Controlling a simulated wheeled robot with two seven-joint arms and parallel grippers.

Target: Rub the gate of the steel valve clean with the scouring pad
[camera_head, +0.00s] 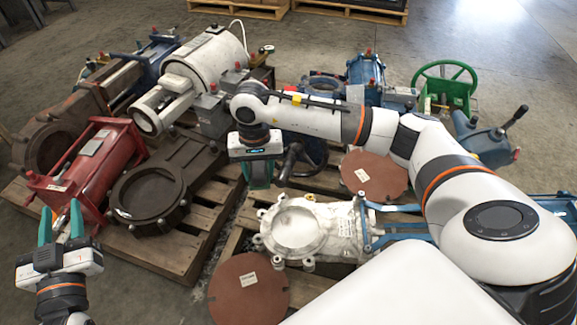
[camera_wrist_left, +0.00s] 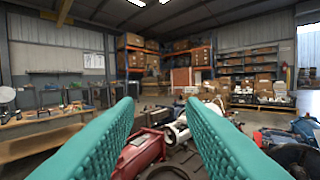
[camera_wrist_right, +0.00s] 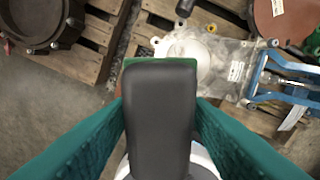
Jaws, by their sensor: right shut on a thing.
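The steel valve (camera_head: 345,228), pale and silvery, lies flat on a pallet in the middle of the head view. Its round gate (camera_head: 297,228) faces up. The valve also shows at the top of the right wrist view (camera_wrist_right: 228,68), its gate partly covered by the pad. My right gripper (camera_head: 259,180) is shut on the scouring pad (camera_wrist_right: 160,115), which has a dark grey block-like body and a green edge. It holds the pad above and behind the gate, apart from it as far as I can tell. My left gripper (camera_head: 61,222) is open and empty at the lower left.
A red valve (camera_head: 90,165) and a dark brown valve (camera_head: 150,200) lie on the left pallet. Brown discs (camera_head: 247,288) (camera_head: 374,175) lie near the steel valve. My right arm spans the right side.

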